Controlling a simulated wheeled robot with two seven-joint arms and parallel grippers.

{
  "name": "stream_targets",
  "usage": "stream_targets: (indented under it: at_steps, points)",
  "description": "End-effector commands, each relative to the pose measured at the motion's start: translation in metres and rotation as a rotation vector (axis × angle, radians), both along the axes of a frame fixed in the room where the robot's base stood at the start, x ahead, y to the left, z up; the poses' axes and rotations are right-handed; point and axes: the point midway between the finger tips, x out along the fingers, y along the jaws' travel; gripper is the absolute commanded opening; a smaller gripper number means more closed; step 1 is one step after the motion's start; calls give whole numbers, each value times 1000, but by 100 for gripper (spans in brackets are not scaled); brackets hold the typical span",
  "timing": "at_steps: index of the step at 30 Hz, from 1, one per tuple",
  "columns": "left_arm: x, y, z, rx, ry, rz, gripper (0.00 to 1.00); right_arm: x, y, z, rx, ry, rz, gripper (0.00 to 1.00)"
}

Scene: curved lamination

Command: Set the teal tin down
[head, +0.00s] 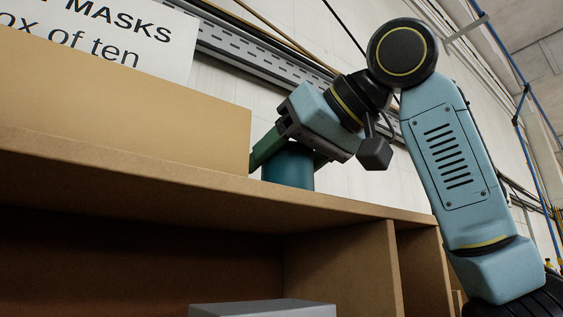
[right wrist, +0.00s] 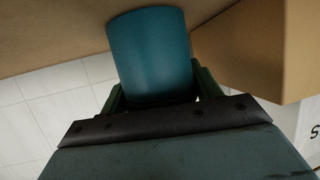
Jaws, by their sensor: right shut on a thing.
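The teal tin (head: 287,168) is at the top of the wooden shelf unit, near its front edge, just right of a cardboard box. My right gripper (head: 288,150) is shut on the tin, with a green finger on either side of it. In the right wrist view the tin (right wrist: 150,55) sits between the fingers of my gripper (right wrist: 155,92), against the brown shelf top. The tin looks upright in the head view. The shelf edge hides its base, so I cannot tell whether it touches the board. My left gripper is not in view.
The cardboard box (head: 120,110) stands close on the left of the tin and also shows in the right wrist view (right wrist: 245,45). A white sign (head: 120,35) is behind it. The shelf top (head: 370,207) is clear to the right. A grey object (head: 262,309) is in a lower compartment.

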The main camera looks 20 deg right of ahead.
Motion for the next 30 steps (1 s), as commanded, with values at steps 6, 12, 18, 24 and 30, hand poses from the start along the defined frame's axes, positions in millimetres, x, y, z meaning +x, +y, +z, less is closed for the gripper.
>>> stream_targets:
  at_steps: [6, 12, 18, 24, 30]
  points:
    - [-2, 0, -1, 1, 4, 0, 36, 0, 0, 0, 1, -1, 1, 35]
    - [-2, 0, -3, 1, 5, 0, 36, 0, 0, -3, 0, 0, 0, 76]
    - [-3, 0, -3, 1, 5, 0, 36, 0, 0, -3, -1, 0, 0, 85]
    - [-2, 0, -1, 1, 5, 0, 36, 0, 0, 0, -1, 0, 0, 85]
    - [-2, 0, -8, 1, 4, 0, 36, -21, -13, 10, 2, -5, 0, 85]
